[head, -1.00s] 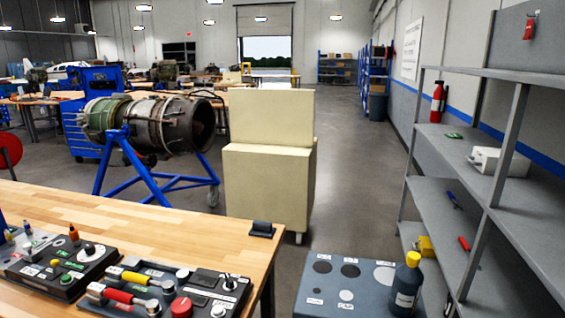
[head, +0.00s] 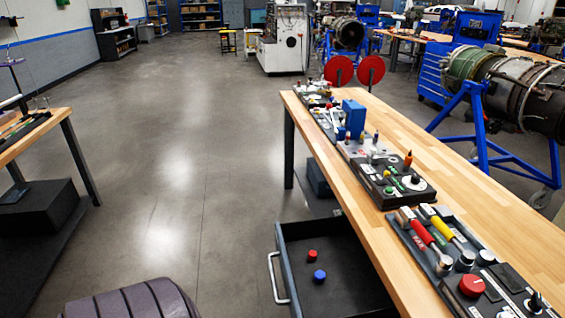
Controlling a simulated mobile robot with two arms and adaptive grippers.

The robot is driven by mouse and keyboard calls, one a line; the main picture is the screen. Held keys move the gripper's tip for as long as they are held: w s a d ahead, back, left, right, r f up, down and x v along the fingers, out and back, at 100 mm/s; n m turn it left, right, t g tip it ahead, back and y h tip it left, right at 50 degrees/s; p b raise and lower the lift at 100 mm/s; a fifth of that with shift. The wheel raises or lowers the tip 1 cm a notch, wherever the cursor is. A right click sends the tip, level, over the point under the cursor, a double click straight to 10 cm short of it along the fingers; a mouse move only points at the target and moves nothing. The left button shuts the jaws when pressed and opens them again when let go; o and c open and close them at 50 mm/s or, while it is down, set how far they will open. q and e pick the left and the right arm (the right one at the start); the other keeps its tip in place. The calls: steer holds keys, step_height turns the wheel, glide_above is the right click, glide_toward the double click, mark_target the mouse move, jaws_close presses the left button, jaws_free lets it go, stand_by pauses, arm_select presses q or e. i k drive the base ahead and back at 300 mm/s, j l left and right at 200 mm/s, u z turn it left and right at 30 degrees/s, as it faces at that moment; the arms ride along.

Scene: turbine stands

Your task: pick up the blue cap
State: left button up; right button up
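A small blue cap (head: 319,276) sits inside an open dark drawer (head: 290,243) under the wooden workbench. A red cap (head: 312,255) lies just behind it in the same drawer. The drawer has a light metal handle (head: 272,278) on its left side. Neither of my grippers is in view, so their states do not show.
The wooden workbench (head: 480,195) runs along the right, carrying boards of tools and knobs. A second table (head: 40,135) stands at the left edge. A turbine (head: 500,85) on a blue stand is behind the bench. The grey floor between the tables is clear.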

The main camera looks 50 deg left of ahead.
mark_target(320, 275)
steer(key=u, duration=1.3)
steer(key=z, duration=1.75)
steer(key=u, duration=1.75)
